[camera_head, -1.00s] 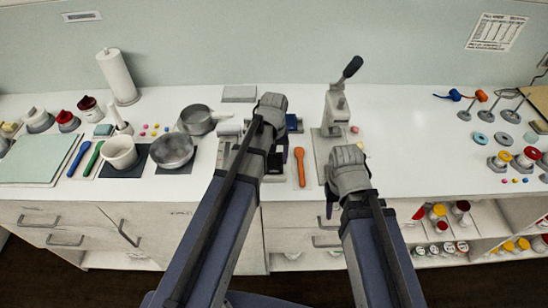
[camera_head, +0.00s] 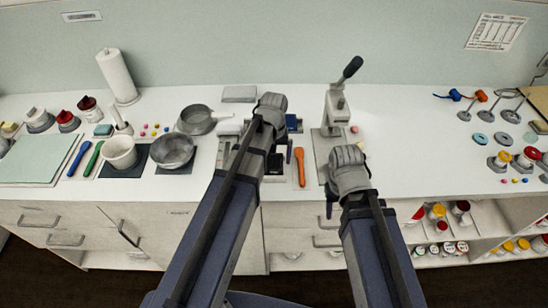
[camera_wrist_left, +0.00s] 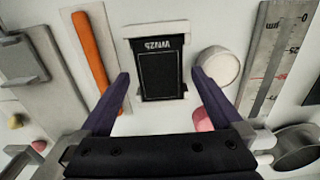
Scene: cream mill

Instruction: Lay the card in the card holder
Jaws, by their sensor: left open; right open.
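The card (camera_wrist_left: 161,74), black with a pale printed strip at one end, lies flat in the card holder (camera_wrist_left: 157,30) in the left wrist view. A white bar of the holder shows along the card's far edge and small pale tabs at its near corners. My left gripper (camera_wrist_left: 160,78) is open, with one purple finger on each side of the card and a gap to it on both sides. In the head view the card (camera_head: 275,163) is a dark patch partly behind my left arm. My right gripper (camera_head: 332,208) is open and empty at the counter's front edge.
An orange-handled tool (camera_wrist_left: 90,48) lies beside the holder, and a white round pot (camera_wrist_left: 216,67) and pink item (camera_wrist_left: 204,120) stand on its other side. A lever press (camera_head: 336,110) stands behind my right gripper. Pans (camera_head: 172,151) lie to the left.

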